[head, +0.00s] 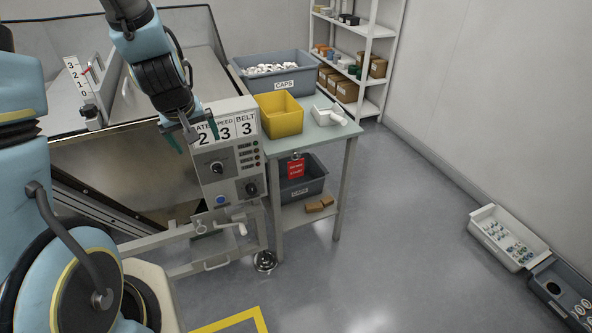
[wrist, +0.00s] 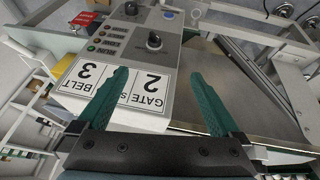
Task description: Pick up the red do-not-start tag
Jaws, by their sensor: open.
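The red do-not-start tag (head: 295,168) hangs from a hook near the front edge of the small side table (head: 316,136), just right of the control box. My gripper (head: 175,136) is open and empty, up and left of the tag, in front of the control box's upper left corner. In the wrist view its two green fingers (wrist: 162,97) are spread apart, with the control box (wrist: 128,70) and its number cards beyond them. The tag is well apart from the fingers.
A yellow bin (head: 281,117) and a grey caps bin (head: 277,86) stand on the side table. Another dark bin (head: 301,188) sits on its lower shelf. A crank handle (head: 228,228) sticks out below the control box.

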